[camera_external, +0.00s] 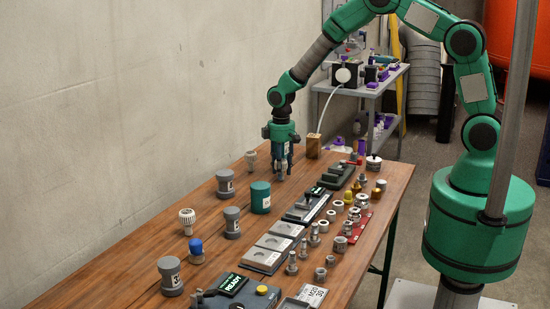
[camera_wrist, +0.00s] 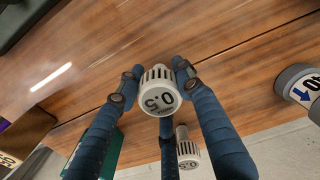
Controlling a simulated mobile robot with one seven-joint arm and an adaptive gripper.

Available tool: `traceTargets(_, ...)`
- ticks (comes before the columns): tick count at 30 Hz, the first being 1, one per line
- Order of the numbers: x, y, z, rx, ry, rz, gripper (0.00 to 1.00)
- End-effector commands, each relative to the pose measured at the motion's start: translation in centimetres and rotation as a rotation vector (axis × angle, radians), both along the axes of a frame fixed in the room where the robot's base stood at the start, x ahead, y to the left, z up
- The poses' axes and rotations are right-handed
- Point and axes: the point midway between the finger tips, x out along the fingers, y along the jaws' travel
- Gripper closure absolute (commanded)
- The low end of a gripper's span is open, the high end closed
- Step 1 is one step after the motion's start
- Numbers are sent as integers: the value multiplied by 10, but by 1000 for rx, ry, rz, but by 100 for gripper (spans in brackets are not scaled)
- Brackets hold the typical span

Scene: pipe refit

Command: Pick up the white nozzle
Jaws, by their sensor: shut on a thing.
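A white nozzle (camera_wrist: 160,92) with a slotted collar and a "0.5" label is between the blue fingers of my gripper (camera_wrist: 156,80) in the wrist view. The fingers are shut on it. In the outside view my gripper (camera_external: 282,170) points down over the far part of the wooden table, and the held nozzle is mostly hidden by the fingers. A second white nozzle (camera_wrist: 187,148) shows beyond the held one in the wrist view. In the outside view white nozzles stand left of my gripper (camera_external: 250,160) and near the wall side of the table (camera_external: 187,219).
Grey capped cylinders (camera_external: 224,183) and a teal canister (camera_external: 260,197) stand near my gripper. A brown block (camera_external: 313,147) is just right of it. Several metal fittings (camera_external: 355,213) and plates (camera_external: 267,252) fill the right side. Bare table (camera_external: 120,270) lies at the front left.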

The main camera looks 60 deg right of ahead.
Motion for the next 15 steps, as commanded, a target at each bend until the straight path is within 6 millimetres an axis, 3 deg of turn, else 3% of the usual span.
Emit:
traceTargets(8, 0, 0, 11, 0, -1, 0, 86)
traceTargets(15, 1, 0, 44, 0, -3, 0, 86)
